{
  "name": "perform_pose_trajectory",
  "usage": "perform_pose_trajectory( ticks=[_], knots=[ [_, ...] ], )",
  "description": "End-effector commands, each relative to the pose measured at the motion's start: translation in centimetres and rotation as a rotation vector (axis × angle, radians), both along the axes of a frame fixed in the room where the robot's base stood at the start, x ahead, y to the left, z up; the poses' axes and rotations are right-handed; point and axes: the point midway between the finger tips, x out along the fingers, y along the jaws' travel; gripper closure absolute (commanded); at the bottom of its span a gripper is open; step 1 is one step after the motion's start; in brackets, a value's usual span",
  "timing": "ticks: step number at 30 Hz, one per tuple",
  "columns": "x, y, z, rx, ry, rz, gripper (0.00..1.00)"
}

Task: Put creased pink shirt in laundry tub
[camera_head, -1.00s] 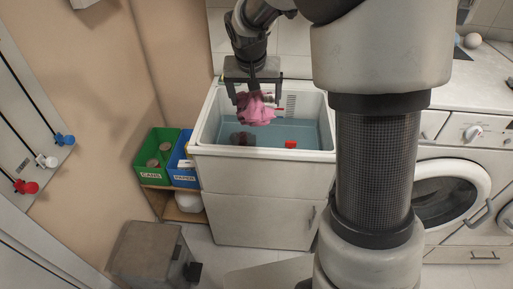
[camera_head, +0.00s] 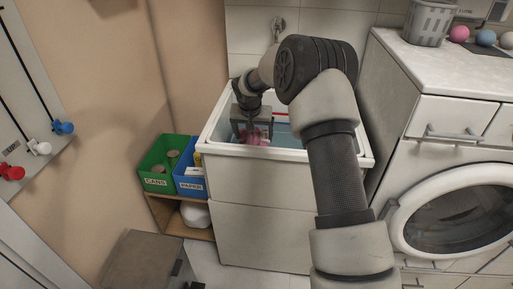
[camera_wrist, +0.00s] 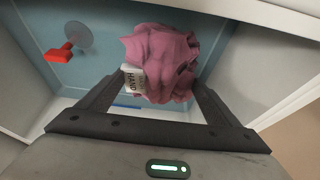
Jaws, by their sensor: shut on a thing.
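The creased pink shirt (camera_head: 254,137) is a crumpled bundle. It shows large in the wrist view (camera_wrist: 160,62), with a white tag lettered "HAND" on it. My gripper (camera_head: 252,130) is shut on the shirt, which sits between the fingertips in the wrist view (camera_wrist: 158,88). The laundry tub (camera_head: 228,151) is a white basin on a cabinet with a pale blue inside. My gripper and the shirt are down at the tub's opening, behind its front rim. The front wall hides the shirt's lower part in the head view.
A red piece (camera_wrist: 60,53) lies in the tub by a grey round drain. Green (camera_head: 157,172) and blue (camera_head: 188,178) bins stand left of the tub on a wooden shelf. A white washing machine (camera_head: 455,200) stands to the right. A grey bin (camera_head: 140,262) is on the floor.

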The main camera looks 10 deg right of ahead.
Motion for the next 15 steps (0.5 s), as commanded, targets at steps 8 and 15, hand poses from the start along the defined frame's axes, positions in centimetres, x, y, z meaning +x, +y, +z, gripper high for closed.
perform_pose_trajectory(
  ticks=[8, 15],
  knots=[
    [-0.1, 0.0, -4.2, 0.001, 0.002, -0.001, 0.41],
    [0.0, 0.0, -4.5, 0.001, -0.001, 0.0, 0.41]
  ],
)
